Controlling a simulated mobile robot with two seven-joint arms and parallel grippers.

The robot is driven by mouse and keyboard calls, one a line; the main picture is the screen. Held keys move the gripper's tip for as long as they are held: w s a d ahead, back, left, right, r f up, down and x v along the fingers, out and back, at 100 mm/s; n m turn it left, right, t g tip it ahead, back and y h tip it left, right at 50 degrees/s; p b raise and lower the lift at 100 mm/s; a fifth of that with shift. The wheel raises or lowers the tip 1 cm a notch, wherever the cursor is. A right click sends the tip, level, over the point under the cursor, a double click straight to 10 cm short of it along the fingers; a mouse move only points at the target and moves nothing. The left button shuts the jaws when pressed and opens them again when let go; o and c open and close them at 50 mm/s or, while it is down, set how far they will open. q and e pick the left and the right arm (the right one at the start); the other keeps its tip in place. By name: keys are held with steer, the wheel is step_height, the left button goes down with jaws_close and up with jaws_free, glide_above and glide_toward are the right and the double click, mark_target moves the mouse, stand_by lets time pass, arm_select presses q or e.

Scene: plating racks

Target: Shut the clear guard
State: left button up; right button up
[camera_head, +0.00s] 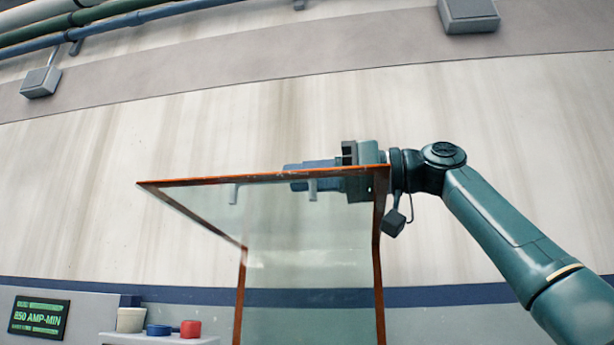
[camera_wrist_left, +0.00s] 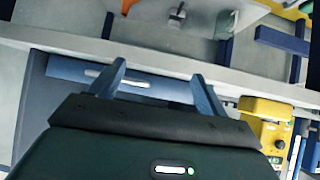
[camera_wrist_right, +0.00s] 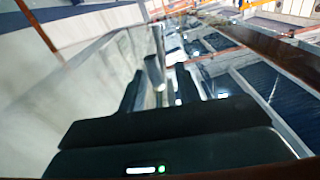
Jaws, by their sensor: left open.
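The clear guard (camera_head: 310,240) is a see-through panel with an orange-brown frame. It stands raised, its upper part jutting out toward the left. Its grey handle (camera_head: 233,193) shows through the panel near the top edge. My right gripper (camera_head: 290,178) is at the top of the guard, partly seen through the panel. In the right wrist view its dark fingers are drawn in on either side of the grey handle bar (camera_wrist_right: 155,72); exact contact is hard to see. My left gripper (camera_wrist_left: 157,78) is open and empty near a blue-grey bench front, out of the head view.
A shelf (camera_head: 165,338) at lower left carries a cream cup (camera_head: 130,320), a blue dish (camera_head: 158,330) and a red block (camera_head: 190,328). A green-lit display (camera_head: 38,317) is beside it. The left wrist view shows a yellow box (camera_wrist_left: 265,122) right of the gripper.

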mark_target(298, 185)
arm_select(q)
steer(key=shift+s+f, duration=0.1)
steer(key=shift+s, duration=0.05)
arm_select(e)
jaws_close()
steer(key=shift+s+f, duration=0.15)
steer(key=shift+f, duration=0.1)
steer(key=s+f+b, duration=0.2)
steer(key=s, duration=0.1)
steer(key=s+a+b, duration=0.1)
steer(key=shift+s+f+b, duration=0.2)
steer(key=shift+f+b, duration=0.2)
steer(key=shift+s+f, duration=0.15)
steer(key=shift+s, duration=0.35)
arm_select(q)
steer(key=shift+w+d+f+t+h, duration=0.2)
steer(key=shift+d+f+t+h, duration=0.1)
steer(key=shift+d+f, duration=0.2)
